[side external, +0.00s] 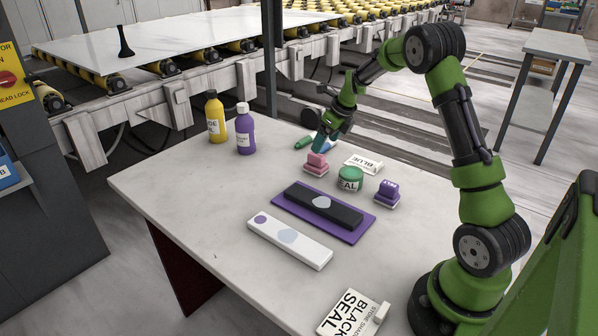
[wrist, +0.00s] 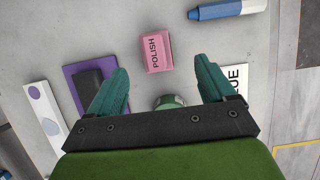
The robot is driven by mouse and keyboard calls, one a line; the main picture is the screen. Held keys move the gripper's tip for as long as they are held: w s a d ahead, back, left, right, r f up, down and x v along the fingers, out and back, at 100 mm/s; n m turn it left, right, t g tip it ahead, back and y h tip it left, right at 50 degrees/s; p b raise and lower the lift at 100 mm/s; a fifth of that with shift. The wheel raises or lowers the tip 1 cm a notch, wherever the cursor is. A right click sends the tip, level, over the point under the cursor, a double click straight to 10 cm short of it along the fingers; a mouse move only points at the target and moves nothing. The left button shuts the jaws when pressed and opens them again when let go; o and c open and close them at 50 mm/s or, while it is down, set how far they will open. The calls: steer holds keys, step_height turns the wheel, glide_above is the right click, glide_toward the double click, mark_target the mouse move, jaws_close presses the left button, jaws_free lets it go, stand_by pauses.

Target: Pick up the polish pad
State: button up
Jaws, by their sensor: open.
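The polish pad is a pink block on a pale base (side external: 316,165), lying on the slab table near its far right part. In the wrist view the pad (wrist: 156,52) shows the word POLISH, ahead of and between the lines of my two fingers. My gripper (wrist: 162,67) has its teal fingers spread wide with nothing between them. In the side view my gripper (side external: 322,143) hangs just above and behind the pad, and its fingertips overlap the pad's top edge. I cannot tell from this view whether they touch it.
A purple pad (side external: 386,193), a green tin (side external: 350,179) and a white BLUE card (side external: 364,163) stand close by on the right. A dark bar on a purple mat (side external: 355,231) and a white strip (side external: 290,240) lie nearer. Yellow (side external: 215,118) and purple bottles (side external: 245,130) stand left.

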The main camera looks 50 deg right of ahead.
mark_target(314, 159)
steer(key=x, duration=0.3)
steer(key=shift+w+f, duration=0.1)
steer(key=shift+f, duration=0.15)
steer(key=shift+a+x, duration=0.2)
steer(key=shift+x, duration=1.15)
steer(key=shift+a+x, duration=0.2)
steer(key=shift+x, duration=1.15)
steer(key=shift+w, duration=0.15)
steer(key=shift+r, duration=0.1)
steer(key=shift+c, duration=0.3)
